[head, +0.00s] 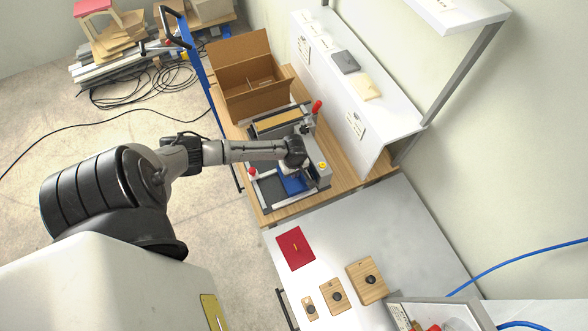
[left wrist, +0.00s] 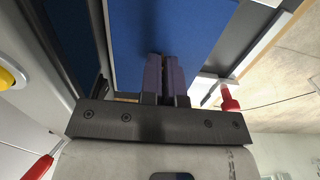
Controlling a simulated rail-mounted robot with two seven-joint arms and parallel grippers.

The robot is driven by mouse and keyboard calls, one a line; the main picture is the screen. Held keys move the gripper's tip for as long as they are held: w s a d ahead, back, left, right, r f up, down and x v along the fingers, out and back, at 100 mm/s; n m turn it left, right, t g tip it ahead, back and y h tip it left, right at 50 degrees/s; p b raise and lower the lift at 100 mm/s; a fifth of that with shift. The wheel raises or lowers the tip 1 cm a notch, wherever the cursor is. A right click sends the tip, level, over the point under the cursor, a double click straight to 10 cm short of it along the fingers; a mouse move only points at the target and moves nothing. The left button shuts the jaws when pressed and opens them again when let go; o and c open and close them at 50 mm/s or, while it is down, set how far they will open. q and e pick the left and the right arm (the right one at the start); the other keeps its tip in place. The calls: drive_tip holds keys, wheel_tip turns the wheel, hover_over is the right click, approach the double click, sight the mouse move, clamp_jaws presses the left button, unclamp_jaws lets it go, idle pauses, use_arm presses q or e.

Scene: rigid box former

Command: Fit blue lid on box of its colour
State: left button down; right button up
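A flat blue panel, which looks like the blue lid (head: 291,184), lies in the frame of the grey box former (head: 325,176) on the wooden table. It fills the upper middle of the left wrist view (left wrist: 200,30). My left gripper (head: 290,168) is over it, its fingers (left wrist: 167,62) close together at the panel's face. They seem shut on a thin grip of the lid, which the fingers hide. A darker blue surface (left wrist: 68,45) beside the panel may be part of the blue box; how the lid and box meet is hidden. My right gripper is not in view.
A red panel (head: 295,247) with a small yellow tab and several wooden boards with black knobs (head: 367,280) lie on the white table. An open cardboard box (head: 245,85) stands behind the former. A white shelf (head: 350,95) runs along the right.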

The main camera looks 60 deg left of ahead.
use_arm(q)
drive_tip(key=shift+f, duration=0.4)
idle(0.4)
drive_tip(key=shift+f, duration=0.2)
idle(0.4)
drive_tip(key=c, duration=1.3)
unclamp_jaws()
drive_tip(key=shift+o, duration=0.2)
wheel_tip(320, 180, up, 14)
